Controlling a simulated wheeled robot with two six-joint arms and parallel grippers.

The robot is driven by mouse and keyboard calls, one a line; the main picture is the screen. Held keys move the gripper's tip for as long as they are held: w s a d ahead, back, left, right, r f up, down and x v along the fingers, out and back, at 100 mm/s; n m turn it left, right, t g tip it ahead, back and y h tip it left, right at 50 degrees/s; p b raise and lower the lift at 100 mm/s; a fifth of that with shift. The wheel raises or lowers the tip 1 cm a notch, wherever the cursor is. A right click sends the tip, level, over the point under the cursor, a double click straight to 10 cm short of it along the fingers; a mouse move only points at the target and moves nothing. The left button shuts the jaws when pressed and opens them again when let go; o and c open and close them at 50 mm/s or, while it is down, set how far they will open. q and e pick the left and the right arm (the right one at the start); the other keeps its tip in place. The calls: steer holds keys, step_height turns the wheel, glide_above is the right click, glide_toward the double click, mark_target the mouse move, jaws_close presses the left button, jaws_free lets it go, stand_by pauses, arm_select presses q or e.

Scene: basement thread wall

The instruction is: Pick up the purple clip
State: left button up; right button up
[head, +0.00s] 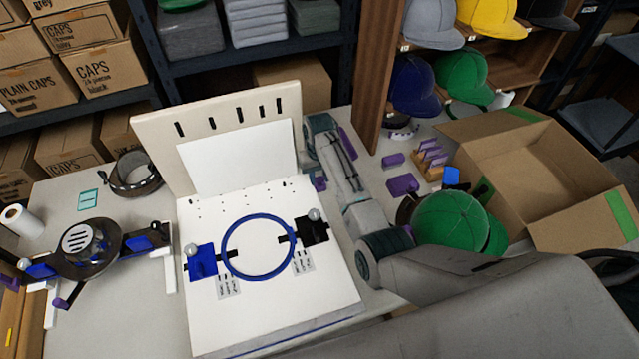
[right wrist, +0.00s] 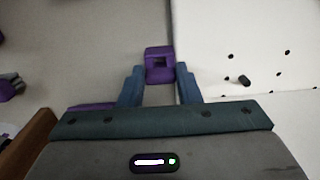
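The purple clip (right wrist: 160,65) is a small block with a square opening, in the right wrist view between and just past the two blue fingertips. It also shows in the head view (head: 320,184) as a small purple piece beside the right edge of the white board. My right gripper (right wrist: 159,78) is open, with the fingers on either side of the clip and a small gap showing at each side. In the head view my right gripper (head: 315,170) is partly hidden by its own arm. My left gripper is not in view.
A white hooping board (head: 200,330) with a blue ring (head: 230,262) stands left of the right gripper. A wooden post (head: 376,80) rises behind my right arm. A green cap (head: 450,220), a purple block (head: 403,184) and an open carton (head: 590,230) are to the right.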

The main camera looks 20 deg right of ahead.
mark_target(320, 179)
steer(key=c, duration=0.3)
step_height(320, 179, up, 10)
steer(key=b, duration=0.1)
stand_by(0.3)
stand_by(0.5)
